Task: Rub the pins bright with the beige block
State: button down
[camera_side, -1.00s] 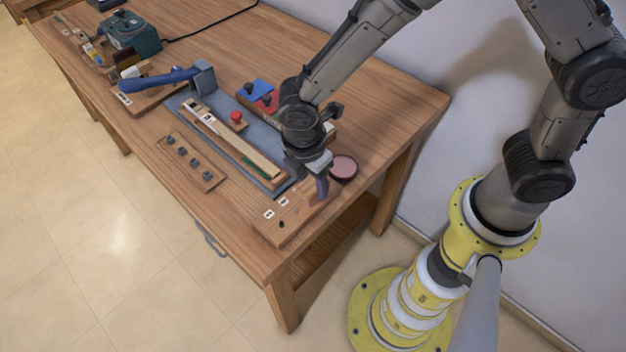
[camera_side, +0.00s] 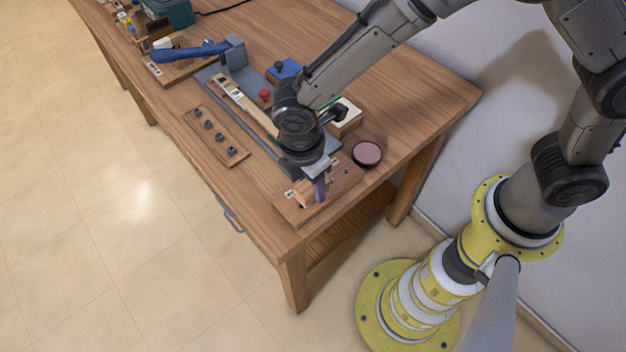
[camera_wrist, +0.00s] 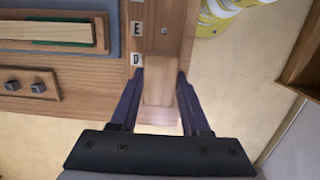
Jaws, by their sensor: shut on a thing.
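The beige block (camera_wrist: 160,85) is between the two fingers of my gripper (camera_wrist: 160,74) in the wrist view. In the side view the block (camera_side: 304,194) is low over the front part of a wooden pin board, and my gripper (camera_side: 318,186) is shut on it. I cannot tell whether the block touches the board. The pin board (camera_side: 294,214) lies at the table's near corner. One small metal pin (camera_wrist: 164,30) stands clear of the block in the wrist view, beside labels E and D. Any pin under the block is hidden.
A round pink-topped dish (camera_side: 367,153) stands close behind the board. A strip with several dark knobs (camera_side: 215,137) lies to the left. A blue-handled tool (camera_side: 190,51) is farther back. The table edge (camera_side: 262,238) is close in front.

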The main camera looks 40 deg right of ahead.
jog(key=shift+s+d, duration=0.1)
jog(key=shift+d, duration=3.75)
jog(key=shift+a+r, duration=0.1)
jog(key=shift+r, duration=0.2)
notch_tip(320, 180, up, 8)
jog(key=shift+f, duration=0.15)
jog(key=w+d+f+m, duration=0.2)
jog(key=w+d+m, duration=0.5)
jog(key=d+m, duration=0.1)
jog(key=w+d+f+m+g+y, duration=0.1)
jog(key=w+d+m, duration=0.5)
jog(key=d+m, duration=0.3)
jog(key=shift+w+f+m, duration=0.35)
jog(key=shift+f+m, duration=0.05)
jog(key=shift+m, duration=0.1)
jog(key=shift+a, duration=0.1)
